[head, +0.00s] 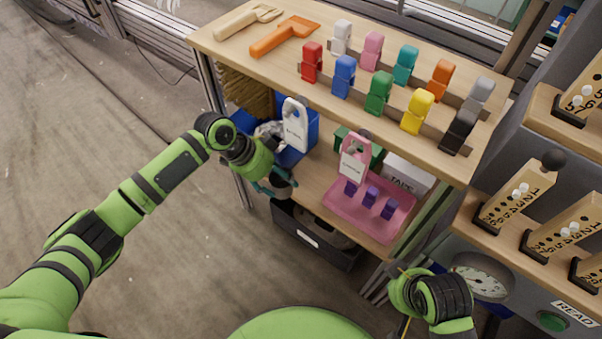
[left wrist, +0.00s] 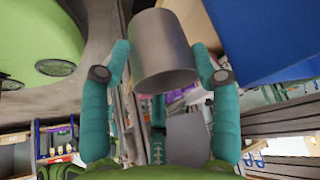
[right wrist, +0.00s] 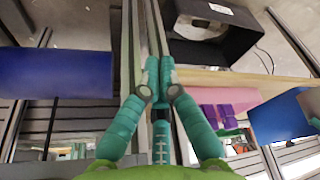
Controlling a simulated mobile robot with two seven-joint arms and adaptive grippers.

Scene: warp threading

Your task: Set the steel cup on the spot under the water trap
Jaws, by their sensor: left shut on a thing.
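The steel cup (left wrist: 162,50) is a plain grey cylinder in the left wrist view. My left gripper (left wrist: 160,78) has its teal fingers on both sides of it and holds it. In the head view the left gripper (head: 275,186) is at the front left of the lower shelf, by the blue bin; the cup is hard to make out there. My right gripper (right wrist: 157,80) has its fingertips together with nothing seen between them. In the head view it is at the lower right, its fingertips hidden. I cannot pick out the water trap or the spot under it.
A wooden shelf top (head: 290,75) carries colored clips in two rows and an orange scoop (head: 284,36). Below are a blue bin (head: 298,150), a pink tray (head: 365,222) with purple pegs and a black bin (head: 312,238). Open floor (head: 230,285) lies in front.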

